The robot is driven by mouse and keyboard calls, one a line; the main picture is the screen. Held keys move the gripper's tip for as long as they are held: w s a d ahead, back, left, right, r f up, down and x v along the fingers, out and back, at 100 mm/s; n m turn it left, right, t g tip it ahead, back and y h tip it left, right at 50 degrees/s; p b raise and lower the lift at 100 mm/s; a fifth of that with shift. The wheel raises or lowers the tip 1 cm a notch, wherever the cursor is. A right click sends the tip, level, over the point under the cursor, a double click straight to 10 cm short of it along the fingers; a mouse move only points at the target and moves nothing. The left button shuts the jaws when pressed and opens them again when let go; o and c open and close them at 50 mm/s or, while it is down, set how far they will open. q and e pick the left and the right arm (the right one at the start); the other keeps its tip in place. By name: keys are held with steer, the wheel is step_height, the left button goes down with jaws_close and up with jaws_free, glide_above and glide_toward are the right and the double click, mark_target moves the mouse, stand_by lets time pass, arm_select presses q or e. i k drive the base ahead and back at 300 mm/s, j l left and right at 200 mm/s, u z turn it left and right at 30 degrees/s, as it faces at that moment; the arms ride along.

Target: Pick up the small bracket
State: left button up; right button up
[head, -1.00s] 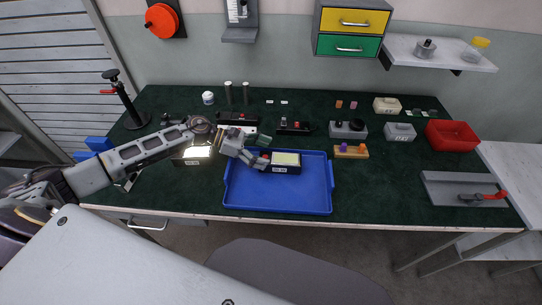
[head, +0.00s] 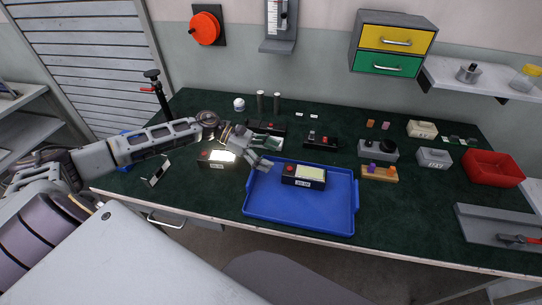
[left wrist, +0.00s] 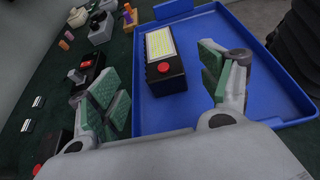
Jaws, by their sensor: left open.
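A small angular grey-white piece with a dark part (head: 157,172) stands at the table's left front, below my left forearm. It may be the small bracket, but I cannot tell for sure. My left gripper (head: 268,154) is open and empty over the back left corner of the blue tray (head: 300,221). A black box with a pale panel and red button (head: 303,174) sits in the tray, right of the fingers. In the left wrist view, the box (left wrist: 165,58) shows beyond and between the open fingers (left wrist: 165,88). My right gripper is out of view.
A black box with a lit panel (head: 216,158) stands left of the tray. Black fixtures (head: 321,139) lie behind it. An orange block holder (head: 379,173), a red bin (head: 493,167) and a grey fixture (head: 490,225) are to the right. The tray's front is clear.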

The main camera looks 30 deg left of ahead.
mark_target(159, 172)
steer(key=u, duration=2.1)
